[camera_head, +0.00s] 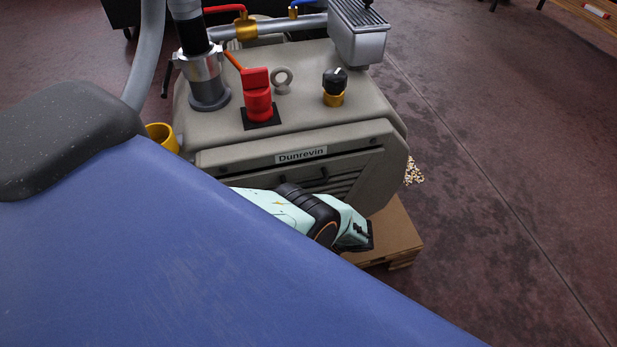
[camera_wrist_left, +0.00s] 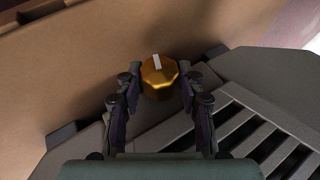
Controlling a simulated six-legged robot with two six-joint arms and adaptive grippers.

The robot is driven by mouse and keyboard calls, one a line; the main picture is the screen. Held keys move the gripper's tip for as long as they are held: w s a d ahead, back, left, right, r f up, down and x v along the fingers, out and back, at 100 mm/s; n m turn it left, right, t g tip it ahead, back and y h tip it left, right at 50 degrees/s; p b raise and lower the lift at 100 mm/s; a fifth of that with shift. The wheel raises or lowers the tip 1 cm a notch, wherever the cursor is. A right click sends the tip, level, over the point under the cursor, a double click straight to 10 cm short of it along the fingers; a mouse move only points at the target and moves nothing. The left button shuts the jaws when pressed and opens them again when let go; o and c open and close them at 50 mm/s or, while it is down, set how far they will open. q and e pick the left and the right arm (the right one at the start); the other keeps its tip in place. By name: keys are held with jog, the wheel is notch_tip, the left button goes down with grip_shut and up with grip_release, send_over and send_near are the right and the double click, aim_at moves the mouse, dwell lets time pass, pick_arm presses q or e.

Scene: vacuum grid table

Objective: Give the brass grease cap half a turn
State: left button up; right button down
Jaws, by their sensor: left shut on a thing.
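The brass grease cap (camera_wrist_left: 159,82) shows in the left wrist view, a faceted gold knob with a white mark on its face pointing almost straight up in the picture. My left gripper (camera_wrist_left: 159,88) is shut on the cap, one finger on each side of it. In the head view a mint-green and black part of my left arm is in front of the pump's Dunrevin-labelled side. The cap and the fingertips are hidden in that view. My right gripper is not in view.
The grey pump housing (camera_head: 300,65) carries a red valve (camera_head: 257,95), a black knob on a brass base (camera_head: 334,82) and a lifting eye (camera_head: 283,80). A dark slotted grille (camera_wrist_left: 245,125) is close to the gripper.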

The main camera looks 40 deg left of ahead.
pick_arm(q)
jog(key=shift+w+d+r, duration=0.1)
jog(key=o, duration=0.9)
jog(key=shift+o, duration=1.3)
jog(key=s+v, duration=0.1)
jog(key=v, duration=1)
jog(key=shift+w+d+r, duration=0.25)
jog(key=shift+w+r, duration=0.15)
